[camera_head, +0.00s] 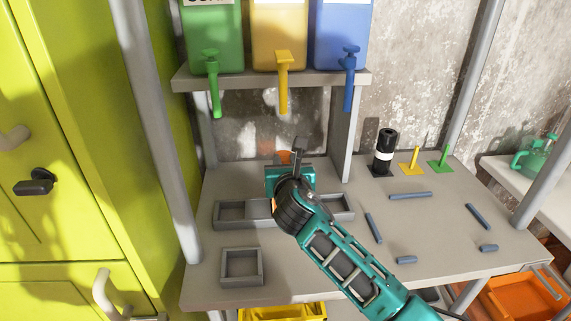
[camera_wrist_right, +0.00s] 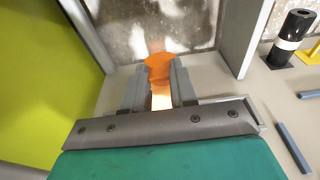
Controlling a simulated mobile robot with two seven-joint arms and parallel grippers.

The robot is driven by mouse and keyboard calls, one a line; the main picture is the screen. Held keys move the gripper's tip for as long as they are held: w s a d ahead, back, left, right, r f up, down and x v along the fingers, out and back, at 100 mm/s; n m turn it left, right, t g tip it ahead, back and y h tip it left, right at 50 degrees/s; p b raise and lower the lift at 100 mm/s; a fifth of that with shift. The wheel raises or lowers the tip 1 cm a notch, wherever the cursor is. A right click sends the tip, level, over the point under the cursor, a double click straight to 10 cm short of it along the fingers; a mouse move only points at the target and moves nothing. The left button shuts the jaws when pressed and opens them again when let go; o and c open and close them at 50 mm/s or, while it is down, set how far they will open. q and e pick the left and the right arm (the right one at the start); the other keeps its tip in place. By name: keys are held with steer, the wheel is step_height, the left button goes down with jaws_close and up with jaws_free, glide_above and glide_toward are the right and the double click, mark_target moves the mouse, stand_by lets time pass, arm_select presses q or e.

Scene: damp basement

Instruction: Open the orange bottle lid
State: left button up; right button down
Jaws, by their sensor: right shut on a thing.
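My right gripper (camera_wrist_right: 159,82) reaches over the grey table, below the shelf of dispensers. Its two grey fingers are closed on an orange thing (camera_wrist_right: 158,64), which looks like the orange bottle's top. Its orange end sticks out past the fingertips, and a pale, bright strip shows between the fingers. In the head view only a small orange patch (camera_head: 283,157) shows beyond the gripper (camera_head: 288,168); the arm hides the rest. I cannot tell lid from bottle body, or whether the lid is loose. My left gripper is in neither view.
Green (camera_head: 212,35), yellow (camera_head: 279,35) and blue (camera_head: 341,35) dispensers hang above, with taps pointing down. A black cylinder (camera_head: 386,147) stands at the back right, beside yellow and green pegs. Several blue-grey rods lie on the right. A square grey tray (camera_head: 242,281) sits in front.

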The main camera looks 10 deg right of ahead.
mark_target(285, 160)
steer(key=r+g, duration=0.2)
steer(key=g, duration=0.1)
steer(key=shift+w, duration=0.35)
steer(key=shift+w+r+g, duration=0.25)
steer(key=shift+r+g, duration=0.15)
steer(key=shift+g, duration=0.6)
steer(key=c, duration=0.9)
jaws_free()
steer(key=v, duration=1.3)
steer(key=shift+w, duration=0.1)
steer(key=shift+c, duration=0.4)
